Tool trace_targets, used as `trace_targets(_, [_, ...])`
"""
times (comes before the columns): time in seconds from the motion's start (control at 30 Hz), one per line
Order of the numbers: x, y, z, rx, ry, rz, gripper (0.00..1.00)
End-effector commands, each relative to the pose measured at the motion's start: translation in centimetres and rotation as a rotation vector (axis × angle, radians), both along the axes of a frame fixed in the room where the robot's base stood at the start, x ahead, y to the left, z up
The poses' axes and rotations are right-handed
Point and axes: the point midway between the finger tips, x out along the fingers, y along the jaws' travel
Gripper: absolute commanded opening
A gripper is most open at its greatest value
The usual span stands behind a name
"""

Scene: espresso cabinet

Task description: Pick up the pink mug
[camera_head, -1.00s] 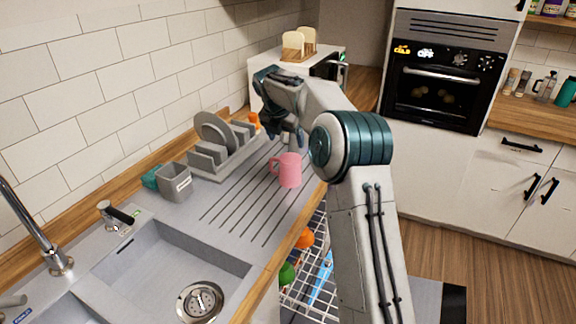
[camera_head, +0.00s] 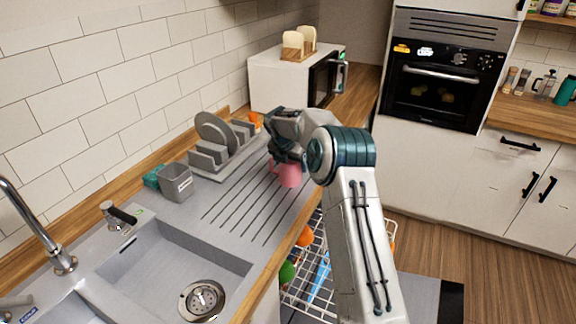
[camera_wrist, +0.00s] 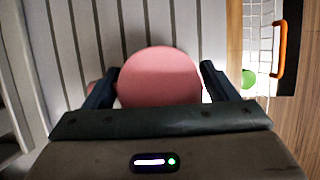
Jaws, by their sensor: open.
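The pink mug (camera_head: 289,177) stands upright on the ribbed grey drainboard (camera_head: 238,208), near its right edge. My gripper (camera_head: 285,160) is above it and hides its upper part in the head view. In the wrist view the mug (camera_wrist: 159,75) lies between the two open fingers (camera_wrist: 158,84), one on each side, with a narrow gap visible at the right finger. A small pink part, likely the handle, shows just left of the left finger. Whether the fingers touch the mug cannot be told.
A grey dish rack (camera_head: 222,150) with a plate stands behind and left of the mug. A grey cup (camera_head: 176,181) is further left, by the sink (camera_head: 165,265). An open wire dishwasher rack (camera_head: 312,270) lies below the counter edge on the right.

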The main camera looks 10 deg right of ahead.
Motion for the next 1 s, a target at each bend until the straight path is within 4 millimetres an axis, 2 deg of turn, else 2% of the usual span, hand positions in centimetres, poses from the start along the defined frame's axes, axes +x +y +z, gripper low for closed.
trace_targets(0.1, [0.3, -0.3, -0.9, 0.001, 0.000, -0.002, 0.80])
trace_targets(0.27, [0.3, -0.3, -1.0, 0.001, -0.002, -0.001, 0.80])
trace_targets(0.3, [0.3, -0.3, -1.0, 0.001, -0.002, -0.001, 0.77])
trace_targets(0.43, [0.3, -0.3, -0.9, 0.001, 0.000, -0.002, 0.41])
trace_targets(0.47, [0.3, -0.3, -0.9, 0.001, 0.000, -0.002, 0.37])
trace_targets(0.77, [0.4, -0.3, -0.7, 0.000, -0.003, -0.001, 0.37])
trace_targets(1.0, [0.4, -0.3, 1.5, 0.001, -0.007, -0.002, 0.37])
